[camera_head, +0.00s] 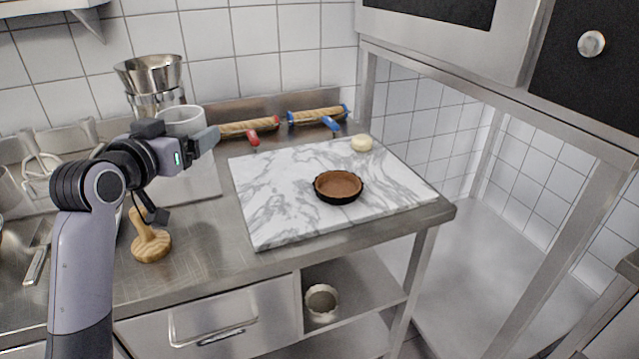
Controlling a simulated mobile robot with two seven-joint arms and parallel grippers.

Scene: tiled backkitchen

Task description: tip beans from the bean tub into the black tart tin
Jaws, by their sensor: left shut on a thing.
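My left gripper (206,141) is shut on a pale, see-through tub (183,114), which looks like the bean tub. The tub is held roughly upright at the left of the board, well apart from the tin. The gripper hides part of the tub, and I cannot make out beans in it. My right gripper is not in view.
The marble board (280,222) is mostly clear around the tin. A pale dough ball (361,143) lies at its back right. Rolling pins with red (252,137) and blue (330,123) handles lie behind. A wooden tamper (151,243) and metal funnels (150,75) stand at left.

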